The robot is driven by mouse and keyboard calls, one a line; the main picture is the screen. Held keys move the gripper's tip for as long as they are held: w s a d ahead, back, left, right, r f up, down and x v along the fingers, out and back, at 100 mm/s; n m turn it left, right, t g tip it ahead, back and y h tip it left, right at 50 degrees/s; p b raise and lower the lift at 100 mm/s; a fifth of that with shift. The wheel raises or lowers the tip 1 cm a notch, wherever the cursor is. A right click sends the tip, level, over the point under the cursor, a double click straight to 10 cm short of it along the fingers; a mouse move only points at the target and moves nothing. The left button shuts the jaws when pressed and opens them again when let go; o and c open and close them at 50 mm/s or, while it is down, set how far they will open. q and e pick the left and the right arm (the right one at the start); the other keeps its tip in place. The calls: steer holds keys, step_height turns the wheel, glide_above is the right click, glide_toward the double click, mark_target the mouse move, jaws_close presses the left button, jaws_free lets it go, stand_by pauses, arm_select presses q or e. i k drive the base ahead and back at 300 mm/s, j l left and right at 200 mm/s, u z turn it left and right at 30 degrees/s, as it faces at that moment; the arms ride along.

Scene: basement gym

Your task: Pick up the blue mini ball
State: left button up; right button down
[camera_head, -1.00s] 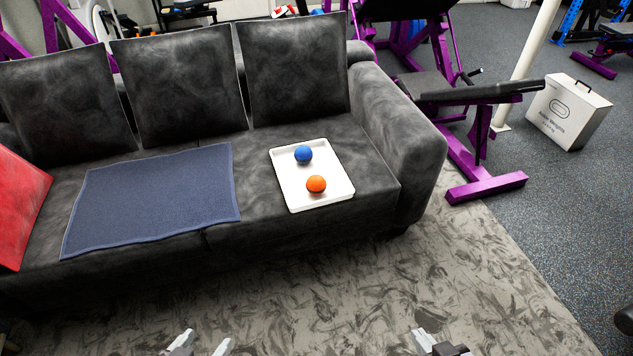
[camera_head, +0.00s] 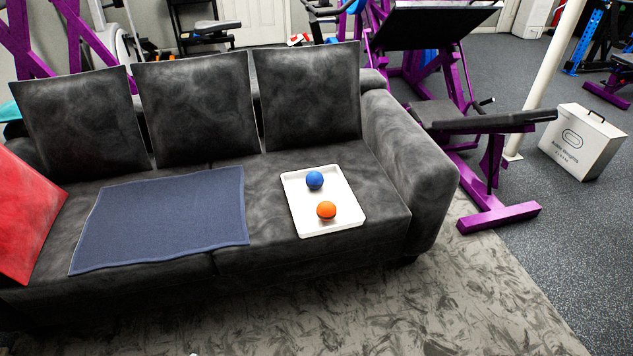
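The blue mini ball (camera_head: 314,180) lies near the back of a white tray (camera_head: 352,219) on the right seat of a dark grey sofa (camera_head: 300,264). An orange ball (camera_head: 326,210) lies in front of it on the same tray, a little apart. Neither gripper shows clearly in the head view. Only a tiny pale speck is at the bottom edge, too small to tell what it is.
A blue cloth (camera_head: 165,220) lies flat on the sofa's seat. A red cushion (camera_head: 25,215) leans at the left. A purple weight bench (camera_head: 490,160) and a white box (camera_head: 583,142) stand to the right. Patterned carpet (camera_head: 330,310) in front is clear.

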mark_target(314, 180)
steer(key=i+l+z, duration=0.2)
steer(key=i, duration=0.65)
steer(key=i+z, duration=0.15)
steer(key=i, duration=0.75)
